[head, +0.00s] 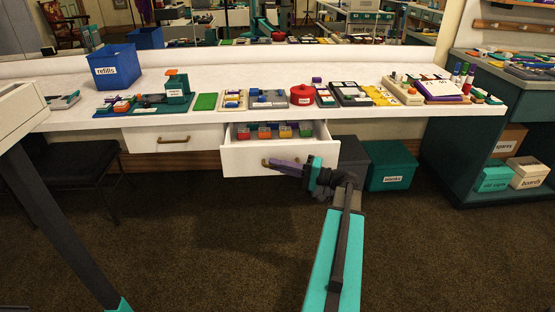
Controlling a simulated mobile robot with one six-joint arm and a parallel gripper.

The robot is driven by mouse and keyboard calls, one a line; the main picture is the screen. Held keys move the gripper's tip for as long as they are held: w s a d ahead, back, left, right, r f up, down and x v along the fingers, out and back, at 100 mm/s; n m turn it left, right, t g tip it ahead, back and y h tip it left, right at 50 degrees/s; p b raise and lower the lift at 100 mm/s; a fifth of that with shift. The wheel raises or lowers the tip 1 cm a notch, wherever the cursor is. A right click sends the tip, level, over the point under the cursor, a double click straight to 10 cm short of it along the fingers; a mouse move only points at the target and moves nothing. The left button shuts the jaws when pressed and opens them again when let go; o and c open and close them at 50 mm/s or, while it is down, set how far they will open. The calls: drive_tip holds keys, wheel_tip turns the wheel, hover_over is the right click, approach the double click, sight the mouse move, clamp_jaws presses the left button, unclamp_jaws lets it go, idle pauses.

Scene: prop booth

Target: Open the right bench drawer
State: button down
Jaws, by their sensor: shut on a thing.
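The right bench drawer (240,159) is a white drawer under the long white bench, and it stands pulled out. Its inside shows several small coloured items (285,131) in a row. My gripper (273,163) is at the drawer's front, its fingers shut on the drawer handle (265,162). The gripper hides most of the handle and part of the front's right half. The left bench drawer (152,141) is closed, with a bronze handle (172,141).
A blue refills bin (115,70) and several small props stand on the bench top (230,68). A dark chair (70,160) is at the left. The carpet (200,240) before the drawer is clear.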

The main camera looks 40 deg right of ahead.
drive_tip(key=shift+s+a, duration=0.65)
drive_tip(key=shift+s, duration=0.25)
drive_tip(key=shift+s+a, duration=0.6)
drive_tip(key=shift+s, duration=0.3)
drive_tip(key=c, duration=1.8)
unclamp_jaws()
drive_tip(key=shift+c, duration=0.2)
drive_tip(key=shift+a, duration=0.1)
drive_tip(key=p+v, duration=0.1)
drive_tip(key=v, duration=1.2)
drive_tip(key=shift+s+d, duration=0.2)
drive_tip(key=shift+s, duration=0.1)
drive_tip(key=shift+f, duration=0.1)
